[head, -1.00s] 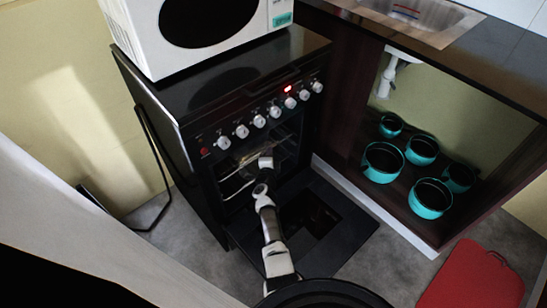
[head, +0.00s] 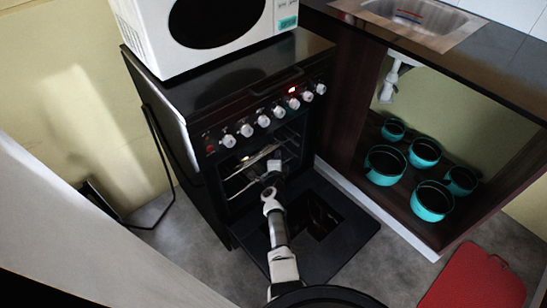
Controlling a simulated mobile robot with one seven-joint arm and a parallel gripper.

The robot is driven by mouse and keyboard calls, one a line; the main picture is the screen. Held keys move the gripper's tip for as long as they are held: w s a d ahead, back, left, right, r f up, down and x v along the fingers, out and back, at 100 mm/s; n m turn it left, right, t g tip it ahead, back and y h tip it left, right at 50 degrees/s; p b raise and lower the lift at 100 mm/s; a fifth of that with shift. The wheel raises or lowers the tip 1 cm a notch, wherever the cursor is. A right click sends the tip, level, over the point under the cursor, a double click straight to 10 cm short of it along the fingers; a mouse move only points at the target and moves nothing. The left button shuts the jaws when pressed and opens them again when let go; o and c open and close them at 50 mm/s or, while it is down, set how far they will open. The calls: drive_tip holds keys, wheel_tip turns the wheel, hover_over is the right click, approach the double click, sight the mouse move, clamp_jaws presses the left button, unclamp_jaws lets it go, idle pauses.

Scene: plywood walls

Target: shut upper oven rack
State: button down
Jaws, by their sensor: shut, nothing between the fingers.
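The black oven (head: 213,170) stands at the centre with its door (head: 345,240) folded down open. Inside the cavity, the wire upper rack (head: 262,156) shows as a light metal edge near the top. My arm reaches forward from the bottom of the view, and my gripper (head: 272,170) is at the oven opening, just in front of and below the upper rack. Its fingertips are small and partly hidden by the wrist, and I cannot tell whether they touch the rack. The gripper is shut with nothing in it. A lower rack wire (head: 238,190) shows beneath.
A white microwave (head: 150,45) sits on the oven top. Control knobs (head: 264,121) line the front above the cavity. Several teal pots (head: 433,201) stand in the open cabinet at right under the sink (head: 420,15). A red board (head: 478,278) lies on the floor at right.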

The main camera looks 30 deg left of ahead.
drive_tip(key=p+v, duration=0.3)
drive_tip(key=v, duration=0.7)
drive_tip(key=shift+d, duration=0.5)
drive_tip(key=shift+s+f, duration=0.1)
